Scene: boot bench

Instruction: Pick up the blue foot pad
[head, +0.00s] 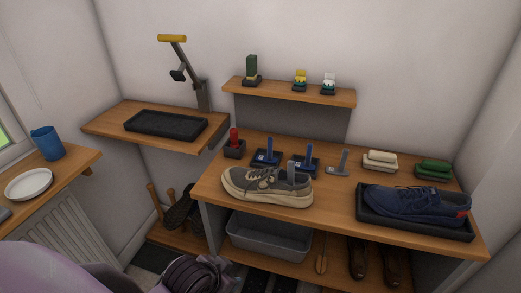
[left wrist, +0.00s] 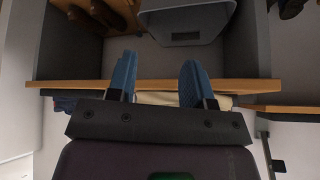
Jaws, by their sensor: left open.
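Two blue uprights with blue bases stand in dark trays on the bench, behind the tan shoe: one blue foot pad on the left (head: 268,156) and a similar blue piece on the right (head: 306,159). I cannot tell which one the task names. Neither shows clearly in the left wrist view. My left gripper (left wrist: 158,84) is open and empty, its two blue fingers apart, facing the bench front edge. In the head view only my arm shows at lower left, not its fingertips. My right gripper is not in view.
The tan shoe (head: 266,187) with a grey post in it stands near the bench front. A grey upright piece (head: 338,165) stands right of the pads, a red-handled item (head: 234,143) left. A navy shoe (head: 415,204) sits on a black tray. A grey bin (head: 268,238) is below.

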